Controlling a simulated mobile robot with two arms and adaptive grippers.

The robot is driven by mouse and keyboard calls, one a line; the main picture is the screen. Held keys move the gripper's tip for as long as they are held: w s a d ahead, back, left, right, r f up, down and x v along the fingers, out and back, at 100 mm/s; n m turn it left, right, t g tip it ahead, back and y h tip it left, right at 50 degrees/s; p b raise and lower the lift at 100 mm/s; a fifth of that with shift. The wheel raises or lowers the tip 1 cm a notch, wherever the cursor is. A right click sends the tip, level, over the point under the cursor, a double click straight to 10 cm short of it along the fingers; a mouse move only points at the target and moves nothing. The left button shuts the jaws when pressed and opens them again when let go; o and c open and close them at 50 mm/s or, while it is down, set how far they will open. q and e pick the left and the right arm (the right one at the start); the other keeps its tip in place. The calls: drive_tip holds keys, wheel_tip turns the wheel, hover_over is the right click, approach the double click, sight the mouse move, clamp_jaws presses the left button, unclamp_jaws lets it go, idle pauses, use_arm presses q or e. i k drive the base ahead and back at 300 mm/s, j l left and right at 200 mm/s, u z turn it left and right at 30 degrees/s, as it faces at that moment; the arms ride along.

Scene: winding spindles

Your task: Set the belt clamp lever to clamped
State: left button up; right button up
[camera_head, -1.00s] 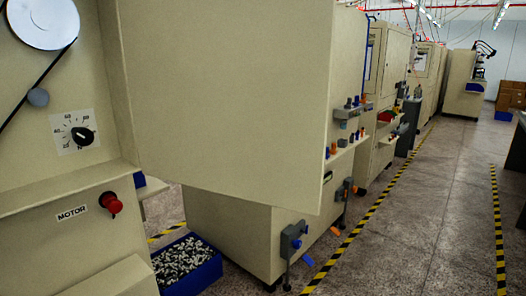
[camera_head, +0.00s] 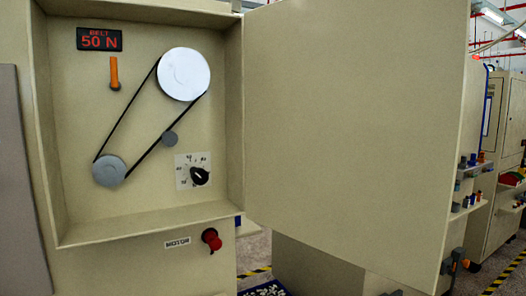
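The belt clamp lever appears to be the orange lever (camera_head: 114,72) on the back panel inside the open cabinet, at upper left. A black belt (camera_head: 127,108) runs around a large white pulley (camera_head: 184,74) and a smaller grey pulley (camera_head: 109,171). A small grey roller (camera_head: 170,139) sits by the belt's lower run. Neither of my grippers shows.
The cabinet door (camera_head: 350,130) stands open to the right and blocks much of the view there. A black dial (camera_head: 200,176) sits low on the panel. A red MOTOR knob (camera_head: 211,239) sticks out below the cabinet. A blue bin (camera_head: 265,289) stands on the floor.

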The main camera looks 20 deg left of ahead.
sight(116, 85)
drive_tip(key=u, duration=1.45)
